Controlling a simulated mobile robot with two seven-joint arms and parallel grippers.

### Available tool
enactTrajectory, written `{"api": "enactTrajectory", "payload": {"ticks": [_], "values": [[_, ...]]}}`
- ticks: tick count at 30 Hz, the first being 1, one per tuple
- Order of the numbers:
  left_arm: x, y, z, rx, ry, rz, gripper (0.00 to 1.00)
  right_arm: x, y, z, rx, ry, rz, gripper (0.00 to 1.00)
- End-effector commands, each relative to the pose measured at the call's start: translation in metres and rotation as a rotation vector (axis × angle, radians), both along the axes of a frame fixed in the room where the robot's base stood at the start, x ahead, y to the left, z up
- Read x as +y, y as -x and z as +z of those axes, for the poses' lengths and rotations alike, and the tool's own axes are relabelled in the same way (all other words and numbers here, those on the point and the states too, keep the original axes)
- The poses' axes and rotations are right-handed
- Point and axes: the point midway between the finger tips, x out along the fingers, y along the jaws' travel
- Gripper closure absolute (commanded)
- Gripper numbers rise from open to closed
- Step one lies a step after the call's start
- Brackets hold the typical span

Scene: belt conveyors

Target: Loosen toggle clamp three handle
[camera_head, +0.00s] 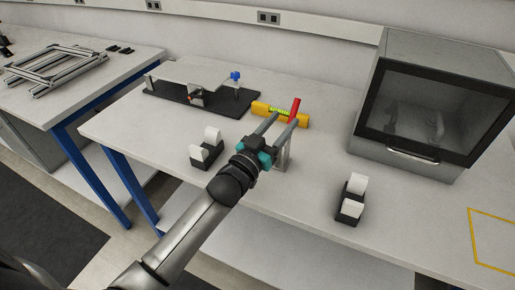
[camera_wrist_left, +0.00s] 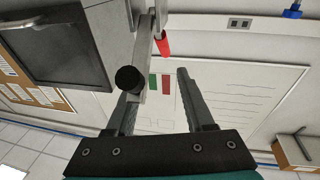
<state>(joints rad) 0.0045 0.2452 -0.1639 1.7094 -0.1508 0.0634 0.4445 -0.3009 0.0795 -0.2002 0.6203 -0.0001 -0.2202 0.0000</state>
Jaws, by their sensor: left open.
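A toggle clamp with a red handle (camera_head: 295,108) stands on the white table; its grey upright (camera_head: 284,152) shows partly behind my left gripper (camera_head: 287,118). The gripper is open, with its two fingers pointing toward the handle. In the left wrist view, the red handle tip (camera_wrist_left: 163,44) shows beyond and between the two fingers (camera_wrist_left: 160,82). A metal bar of the clamp and a black round knob (camera_wrist_left: 130,79) lie close to the left finger; I cannot tell whether they touch. Nothing is clearly gripped. My right gripper is not in view.
A yellow level (camera_head: 268,112) lies just behind the clamp. A black-based fixture (camera_head: 180,94) with a blue knob stands at the back left. Black holders with white blocks (camera_head: 207,147) (camera_head: 351,198) flank the arm. A grey cabinet (camera_head: 430,100) stands at the right.

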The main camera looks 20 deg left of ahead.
Motion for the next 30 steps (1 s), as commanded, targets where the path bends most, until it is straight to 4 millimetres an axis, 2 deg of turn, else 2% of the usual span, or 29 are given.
{"api": "enactTrajectory", "payload": {"ticks": [18,24,30], "values": [[0.022,0.101,-0.017,0.005,0.000,0.000,0.47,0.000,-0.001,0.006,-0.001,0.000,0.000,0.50],[0.027,0.122,-0.021,0.003,-0.001,-0.001,0.47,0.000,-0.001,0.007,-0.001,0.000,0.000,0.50],[0.028,0.130,-0.021,0.001,-0.001,-0.001,0.47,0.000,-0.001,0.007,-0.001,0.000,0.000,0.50]]}}
